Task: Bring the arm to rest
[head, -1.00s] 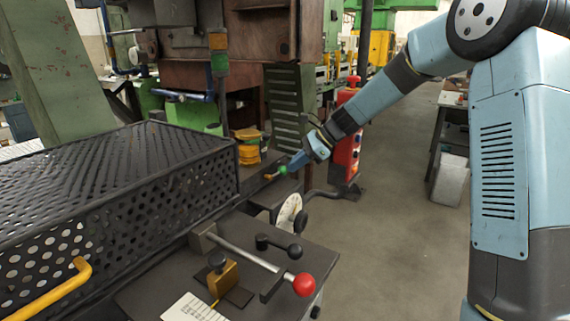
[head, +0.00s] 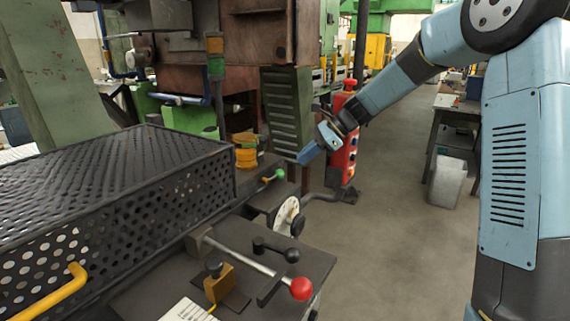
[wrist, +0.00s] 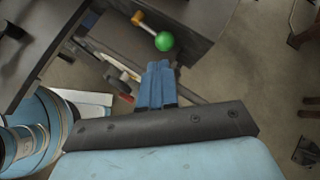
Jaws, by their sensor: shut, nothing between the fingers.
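My gripper (head: 307,154) is at the end of the raised blue arm, in the middle of the head view. Its blue fingers are together and hold nothing; they also show in the wrist view (wrist: 158,84). A lever with a green knob (head: 279,173) is just below and left of the fingertips in the head view. In the wrist view the green knob (wrist: 164,41) lies beyond the fingertips, with a visible gap between them.
A black perforated cover (head: 130,190) with a yellow handle (head: 55,292) fills the left. A bench with a red-knobbed lever (head: 301,288) and a white dial (head: 286,215) is in front. A red control post (head: 344,150) stands behind my gripper.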

